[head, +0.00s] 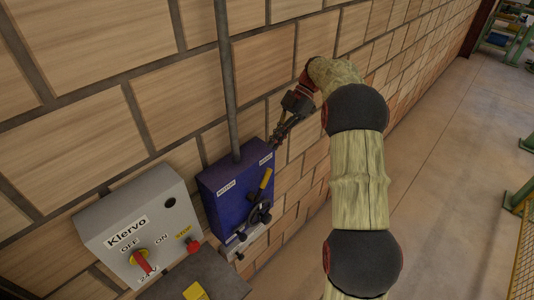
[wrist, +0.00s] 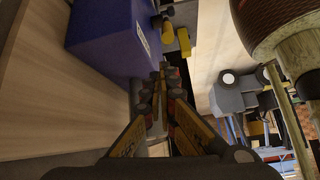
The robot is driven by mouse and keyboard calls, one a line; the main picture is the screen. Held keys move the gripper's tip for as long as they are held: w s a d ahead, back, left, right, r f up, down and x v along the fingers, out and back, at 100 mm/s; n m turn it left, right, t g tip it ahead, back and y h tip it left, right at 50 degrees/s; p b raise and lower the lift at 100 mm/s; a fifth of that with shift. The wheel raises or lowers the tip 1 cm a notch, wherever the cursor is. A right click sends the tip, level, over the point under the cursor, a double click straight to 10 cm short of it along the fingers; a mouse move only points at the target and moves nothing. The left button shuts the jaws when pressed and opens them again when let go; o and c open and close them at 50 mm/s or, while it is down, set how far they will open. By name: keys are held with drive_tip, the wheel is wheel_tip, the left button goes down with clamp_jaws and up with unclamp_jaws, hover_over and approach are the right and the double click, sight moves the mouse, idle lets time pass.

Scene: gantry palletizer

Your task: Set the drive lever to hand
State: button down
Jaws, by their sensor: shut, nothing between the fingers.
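A blue box (head: 225,205) is on the brick wall, with two small white labels on its top part; their print is too small to read surely. A yellow lever (head: 265,179) on its front tilts up and to the right, toward the right label (head: 265,158). My gripper (head: 275,145) is shut and empty, by the box's upper right corner, above the lever and apart from it. In the wrist view the shut fingertips (wrist: 164,84) are beside the blue box (wrist: 105,35), with yellow parts (wrist: 168,31) on its front just beyond them.
A black handwheel (head: 260,214) is below the lever. A grey Klervo switch box (head: 150,215) with a red-handled switch (head: 143,261) stands to the left. A vertical pipe (head: 226,80) rises from the blue box. Floor (head: 440,180) at right is clear.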

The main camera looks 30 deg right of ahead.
drive_tip(key=v, duration=0.3)
drive_tip(key=shift+s+d+f, duration=0.1)
drive_tip(key=shift+s+f, duration=0.05)
idle(0.5)
